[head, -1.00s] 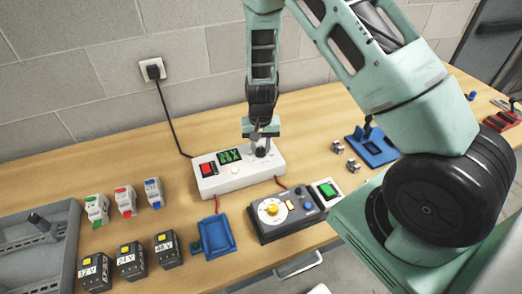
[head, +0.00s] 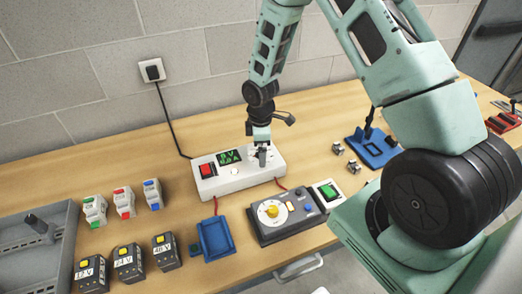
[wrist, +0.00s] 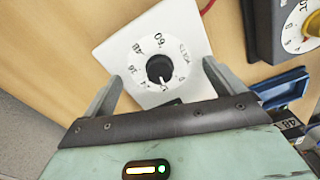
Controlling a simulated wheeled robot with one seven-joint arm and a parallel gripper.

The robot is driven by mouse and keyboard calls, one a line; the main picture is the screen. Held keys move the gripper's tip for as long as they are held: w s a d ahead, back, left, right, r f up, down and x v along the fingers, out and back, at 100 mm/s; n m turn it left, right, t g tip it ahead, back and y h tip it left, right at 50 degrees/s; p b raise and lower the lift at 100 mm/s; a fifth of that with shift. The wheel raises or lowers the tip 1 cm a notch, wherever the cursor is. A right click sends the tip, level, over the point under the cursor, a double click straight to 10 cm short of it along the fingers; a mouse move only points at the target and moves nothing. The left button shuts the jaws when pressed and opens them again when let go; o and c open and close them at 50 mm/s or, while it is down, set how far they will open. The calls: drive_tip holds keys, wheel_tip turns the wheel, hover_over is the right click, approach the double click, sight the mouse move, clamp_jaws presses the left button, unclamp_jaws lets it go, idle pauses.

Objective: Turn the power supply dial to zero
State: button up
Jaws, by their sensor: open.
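The power supply (head: 222,185) is a white box on the bench with a red switch, a small green display (head: 229,156) and a dial at its right end. In the wrist view the dial (wrist: 160,69) is a black knob on a round white scale marked in volts up to 60. A light mark on the knob points toward the bottom of the picture; the exact value is unclear. My gripper (head: 262,156) is over the dial and partly hides it in the head view. Its fingers (wrist: 163,72) are open, one either side of the knob and apart from it.
A dark meter box (head: 287,221) with a yellow knob stands in front. A blue tray (head: 216,238), several small breakers and voltage blocks (head: 128,262) sit front left. A grey case (head: 40,247) is at far left. A blue fixture (head: 377,152) is at right. The bench behind is clear.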

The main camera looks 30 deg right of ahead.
drive_tip(key=shift+r, duration=0.1)
drive_tip(key=shift+r+p, duration=2.75)
drive_tip(key=shift+r, duration=0.75)
